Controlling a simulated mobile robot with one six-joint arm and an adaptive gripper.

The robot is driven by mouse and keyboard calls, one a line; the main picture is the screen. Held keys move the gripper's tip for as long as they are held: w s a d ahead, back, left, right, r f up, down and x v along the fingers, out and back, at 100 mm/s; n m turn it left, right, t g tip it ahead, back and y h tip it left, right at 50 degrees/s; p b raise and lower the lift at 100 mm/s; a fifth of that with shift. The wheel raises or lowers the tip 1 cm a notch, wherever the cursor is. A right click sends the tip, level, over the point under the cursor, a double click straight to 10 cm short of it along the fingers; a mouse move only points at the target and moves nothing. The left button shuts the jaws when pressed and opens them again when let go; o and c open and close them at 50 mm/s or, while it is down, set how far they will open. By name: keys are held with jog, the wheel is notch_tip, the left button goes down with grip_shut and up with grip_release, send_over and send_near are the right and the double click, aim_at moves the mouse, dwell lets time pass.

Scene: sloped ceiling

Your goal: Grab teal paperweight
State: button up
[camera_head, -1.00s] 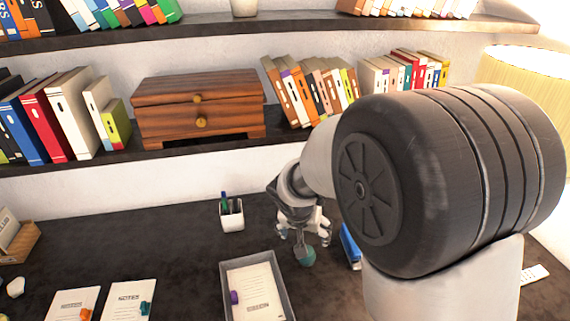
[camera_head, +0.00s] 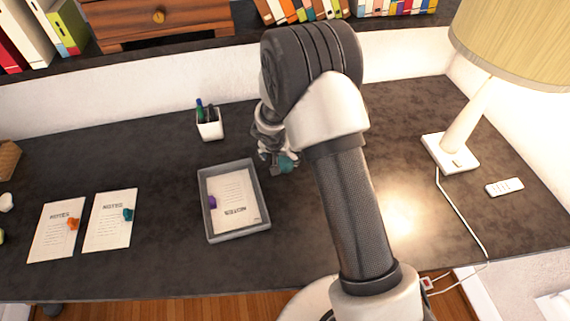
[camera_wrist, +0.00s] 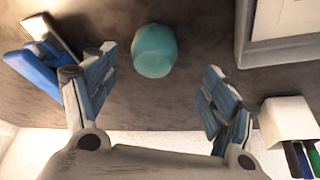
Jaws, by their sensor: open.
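A teal, rounded paperweight (camera_head: 286,164) stands on the dark desk just right of the grey tray, beside my gripper (camera_head: 277,158). In the wrist view the same paperweight (camera_wrist: 154,50) shows whole in the upper middle. My gripper (camera_wrist: 160,66) is open there, one finger on each side of the picture. The paperweight lies in the gap between the fingertips, a little nearer the left one, with no contact visible. In the head view my arm hides part of the area around it. A smaller teal piece (camera_head: 128,214) lies on a notes sheet at the left.
The grey tray (camera_head: 263,203) holds a paper with a purple piece (camera_head: 212,202). A white pen cup (camera_head: 209,126) stands behind. In the wrist view a blue object (camera_wrist: 32,70) lies left of my fingers. A lamp (camera_head: 452,152) and remote (camera_head: 504,187) are at the right.

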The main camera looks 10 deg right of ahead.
aim_at(284, 159)
jog(key=x, duration=0.4)
jog(key=b+x, duration=0.1)
jog(key=x, duration=0.1)
jog(key=shift+s+d, duration=0.25)
jog(key=shift+d, duration=0.1)
jog(key=shift+c, duration=0.4)
jog(key=shift+r, duration=0.1)
jog(key=c, duration=1.4)
jog(key=shift+r, duration=0.1)
